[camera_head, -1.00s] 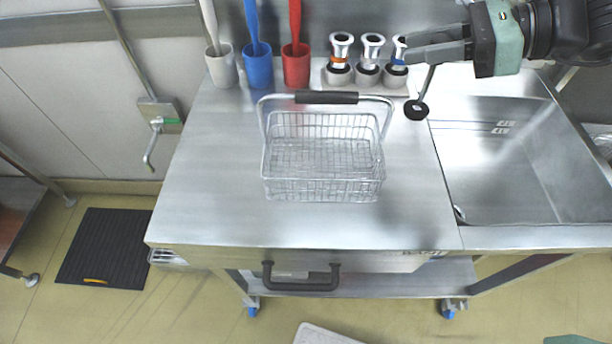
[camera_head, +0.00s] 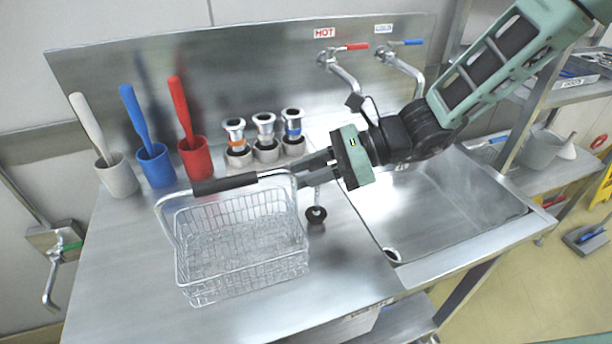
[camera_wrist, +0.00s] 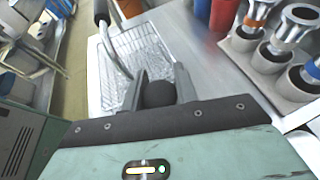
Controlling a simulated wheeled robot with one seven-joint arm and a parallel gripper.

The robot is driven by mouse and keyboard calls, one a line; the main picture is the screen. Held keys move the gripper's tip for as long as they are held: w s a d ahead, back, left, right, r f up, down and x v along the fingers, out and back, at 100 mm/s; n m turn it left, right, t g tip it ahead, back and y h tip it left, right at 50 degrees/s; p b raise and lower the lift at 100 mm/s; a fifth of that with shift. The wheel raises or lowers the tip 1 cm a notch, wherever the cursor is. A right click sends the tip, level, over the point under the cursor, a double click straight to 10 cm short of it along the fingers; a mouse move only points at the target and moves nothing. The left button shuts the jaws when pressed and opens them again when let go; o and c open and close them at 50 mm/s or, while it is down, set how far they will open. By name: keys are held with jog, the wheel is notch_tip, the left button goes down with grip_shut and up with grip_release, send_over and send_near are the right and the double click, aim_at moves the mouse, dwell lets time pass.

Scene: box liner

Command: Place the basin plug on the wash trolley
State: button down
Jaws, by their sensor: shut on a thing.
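The basin plug (camera_head: 316,214) is a black disc on a thin metal stem. It hangs below my gripper (camera_head: 308,172), whose fingers are shut on it. In the wrist view its dark round part (camera_wrist: 158,93) shows between the fingers. The wash trolley (camera_head: 115,270) appears to be the steel bench with a built-in sink. The plug is over the trolley top, between the wire basket and the sink; whether it touches the top I cannot tell.
A wire basket (camera_head: 240,270) with a raised black-gripped handle stands just left of the plug. White, blue and red cups (camera_head: 194,158) holding brushes and three metal fittings (camera_head: 265,128) line the back. The sink (camera_head: 440,215) lies right. Clear steel lies at front left.

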jog(key=shift+f, duration=0.55)
jog(key=shift+f, duration=0.2)
jog(key=c, duration=1.3)
grip_release()
jog(key=shift+c, duration=0.2)
jog(key=shift+r, duration=0.1)
